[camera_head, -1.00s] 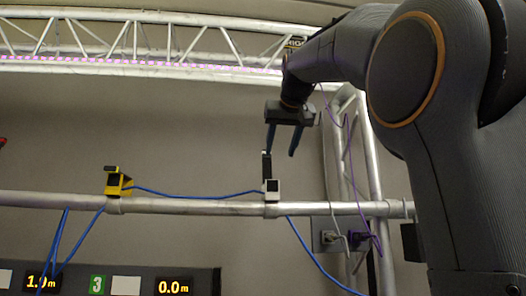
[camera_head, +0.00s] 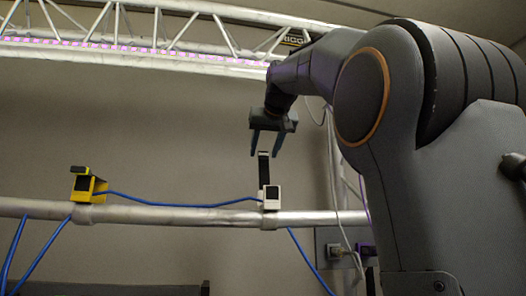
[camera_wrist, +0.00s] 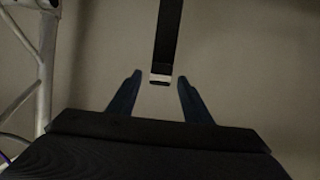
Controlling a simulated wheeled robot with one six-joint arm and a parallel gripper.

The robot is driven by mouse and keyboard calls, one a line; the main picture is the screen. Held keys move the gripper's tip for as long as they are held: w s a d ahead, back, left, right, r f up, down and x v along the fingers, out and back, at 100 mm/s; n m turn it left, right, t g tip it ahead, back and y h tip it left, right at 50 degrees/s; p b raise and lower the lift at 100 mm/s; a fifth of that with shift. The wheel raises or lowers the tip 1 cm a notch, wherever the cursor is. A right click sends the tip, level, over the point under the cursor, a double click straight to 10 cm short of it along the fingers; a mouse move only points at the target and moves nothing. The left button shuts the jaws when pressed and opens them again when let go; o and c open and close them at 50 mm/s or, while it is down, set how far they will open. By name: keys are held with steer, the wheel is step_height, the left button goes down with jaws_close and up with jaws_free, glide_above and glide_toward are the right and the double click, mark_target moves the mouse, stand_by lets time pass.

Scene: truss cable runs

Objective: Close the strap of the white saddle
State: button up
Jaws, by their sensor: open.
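The white saddle (camera_head: 270,194) sits on the horizontal metal tube in the head view. Its black strap (camera_head: 263,168) stands upright from the saddle, unfastened. The blue cable (camera_head: 170,202) reaches the saddle from the left. My gripper (camera_head: 264,156) is open, pointing down above the saddle, with its blue fingers on either side of the strap's upper end in the picture. In the wrist view, the strap (camera_wrist: 168,35) comes down from the top, and its light-banded end appears between the open fingertips of my gripper (camera_wrist: 160,77). I see no contact.
A yellow saddle (camera_head: 87,186) sits farther left on the tube (camera_head: 165,215), also with the blue cable. A lit truss (camera_head: 130,52) crosses above. A socket plate with plugs (camera_head: 340,252) is at lower right. The grey wall behind is clear.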

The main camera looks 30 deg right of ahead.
steer(key=shift+p+x, duration=0.3)
steer(key=shift+x, duration=0.85)
jaws_close()
steer(key=shift+a+b, duration=0.1)
steer(key=shift+b, duration=0.3)
